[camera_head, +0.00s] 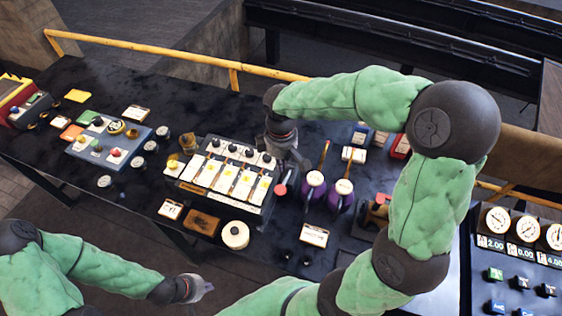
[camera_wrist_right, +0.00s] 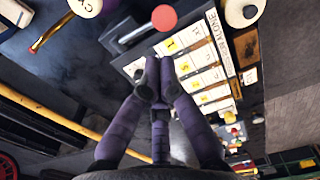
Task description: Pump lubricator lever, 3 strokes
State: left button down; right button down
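The lubricator (camera_head: 226,178) is a dark box with several white and yellow labelled panels and black knobs along its top edge. Its lever appears to be the grey bar ending in a red knob (camera_head: 281,189) at the box's right side; the red knob also shows in the right wrist view (camera_wrist_right: 164,17). My right gripper (camera_wrist_right: 158,77) has its fingertips together over the box's end, close to the lever, with the red knob beyond them. I see nothing held, and contact with the lever cannot be told. My left gripper (camera_head: 204,289) is away from the bench, at lower left; its fingers are too small to read.
Two purple oil cans (camera_head: 314,185) with copper spouts stand right of the lubricator. A white round-topped container (camera_head: 235,235) stands in front of it. A blue control panel (camera_head: 110,140) is at left, a gauge panel (camera_head: 520,240) at right. A yellow rail (camera_head: 170,52) runs behind.

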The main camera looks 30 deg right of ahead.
aim_at(279, 193)
notch_tip(279, 193, down, 10)
jog(key=shift+f+b, duration=0.25)
jog(key=shift+b, duration=0.3)
jog(key=f+b, duration=0.1)
jog(key=s+a+f+b, duration=0.1)
jog(key=f, duration=0.1)
jog(key=f+b, duration=0.1)
jog(key=shift+s+a+f+b, duration=0.15)
jog(key=shift+a+f+b, duration=0.05)
jog(key=shift+f+b, duration=0.1)
jog(key=shift+s, duration=0.15)
jog(key=shift+a+f, duration=0.1)
